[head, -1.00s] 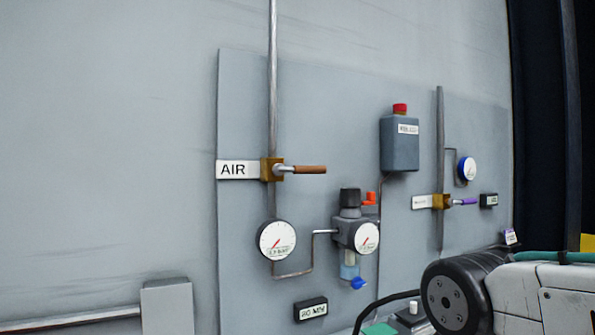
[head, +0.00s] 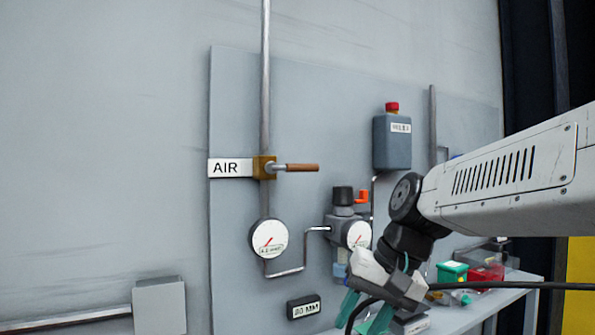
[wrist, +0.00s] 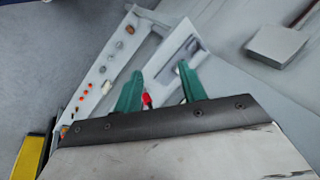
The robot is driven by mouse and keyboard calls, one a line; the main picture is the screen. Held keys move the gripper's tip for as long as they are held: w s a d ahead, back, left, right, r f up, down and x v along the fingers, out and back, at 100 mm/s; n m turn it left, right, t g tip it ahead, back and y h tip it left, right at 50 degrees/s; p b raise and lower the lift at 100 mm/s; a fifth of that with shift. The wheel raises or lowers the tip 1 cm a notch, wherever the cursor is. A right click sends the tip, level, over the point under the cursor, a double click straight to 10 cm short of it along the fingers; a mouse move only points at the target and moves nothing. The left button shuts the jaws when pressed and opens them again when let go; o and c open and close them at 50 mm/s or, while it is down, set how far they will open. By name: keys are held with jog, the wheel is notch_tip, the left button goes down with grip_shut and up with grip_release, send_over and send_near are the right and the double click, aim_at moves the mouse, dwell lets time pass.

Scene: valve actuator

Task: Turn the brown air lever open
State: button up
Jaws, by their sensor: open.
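The brown air lever (head: 302,167) sticks out horizontally to the right from a brass valve body (head: 263,167) on a vertical pipe, beside the white AIR label (head: 230,168). My gripper (head: 362,315) is at the lower right in the head view, below and to the right of the lever and well apart from it. Its green fingers are spread, with nothing held between them; they also show in the wrist view (wrist: 160,90). The lever cannot be made out in the wrist view.
A round gauge (head: 269,238) hangs below the valve. A bench (head: 470,310) carries green and red bins.

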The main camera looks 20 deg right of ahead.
jog(key=w+d+r+m+t+y, duration=0.2)
jog(key=w+r+m+t+y, duration=0.15)
jog(key=w+r, duration=0.9)
jog(key=m+t, duration=0.4)
jog(key=t, duration=0.2)
send_near(299, 170)
jog(key=shift+y, duration=0.45)
jog(key=w, duration=0.2)
jog(key=w+f, duration=0.1)
jog(key=w, duration=0.1)
jog(key=shift+w+d, duration=0.1)
jog(key=shift+w, duration=0.3)
jog(key=shift+w+m, duration=0.3)
jog(key=shift+m, duration=0.05)
jog(key=x, duration=0.7)
jog(key=shift+w, duration=0.1)
grip_shut()
